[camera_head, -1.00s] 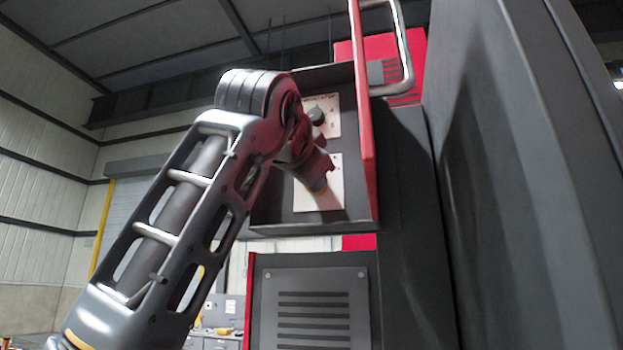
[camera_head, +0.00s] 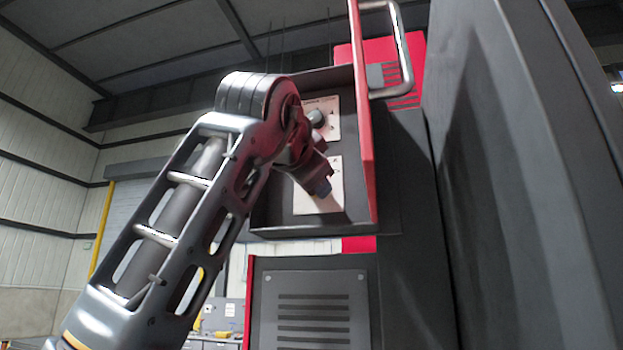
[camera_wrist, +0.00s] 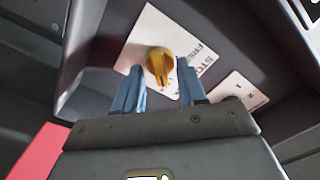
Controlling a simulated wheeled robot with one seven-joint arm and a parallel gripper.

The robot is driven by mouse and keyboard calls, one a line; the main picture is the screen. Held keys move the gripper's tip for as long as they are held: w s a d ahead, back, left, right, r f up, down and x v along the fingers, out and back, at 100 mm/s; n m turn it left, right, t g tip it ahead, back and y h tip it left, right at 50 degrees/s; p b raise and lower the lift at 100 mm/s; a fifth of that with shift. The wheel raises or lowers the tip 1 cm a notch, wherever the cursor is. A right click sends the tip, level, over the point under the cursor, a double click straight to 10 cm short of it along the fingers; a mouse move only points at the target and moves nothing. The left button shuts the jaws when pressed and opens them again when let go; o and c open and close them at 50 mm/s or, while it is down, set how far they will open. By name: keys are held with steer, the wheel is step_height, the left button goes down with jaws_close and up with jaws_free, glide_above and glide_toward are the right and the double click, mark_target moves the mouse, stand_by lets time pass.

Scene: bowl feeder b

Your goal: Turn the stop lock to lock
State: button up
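The stop lock is a yellow knob (camera_wrist: 160,66) on a white plate (camera_wrist: 150,28) with partly readable "STOP" lettering, seen in the wrist view. My gripper (camera_wrist: 160,72) is open, with one blue finger to each side of the knob. A gap shows between the knob and each finger, and I cannot tell how deep the knob sits between them. In the head view my gripper (camera_head: 321,187) is in front of the lower white plate (camera_head: 334,200), and the knob is hidden there.
The plates sit in a dark open box (camera_head: 270,215) with a red door (camera_head: 366,150) standing open at right. An upper plate (camera_head: 333,104) carries a grey knob (camera_head: 317,117). A large dark cabinet (camera_head: 530,180) stands further right. Open room lies left.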

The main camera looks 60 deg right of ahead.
steer(key=shift+a, duration=0.1)
steer(key=b+v, duration=0.2)
steer(key=v, duration=0.5)
steer(key=shift+s+a, duration=0.15)
steer(key=shift+a, duration=0.1)
stand_by(0.4)
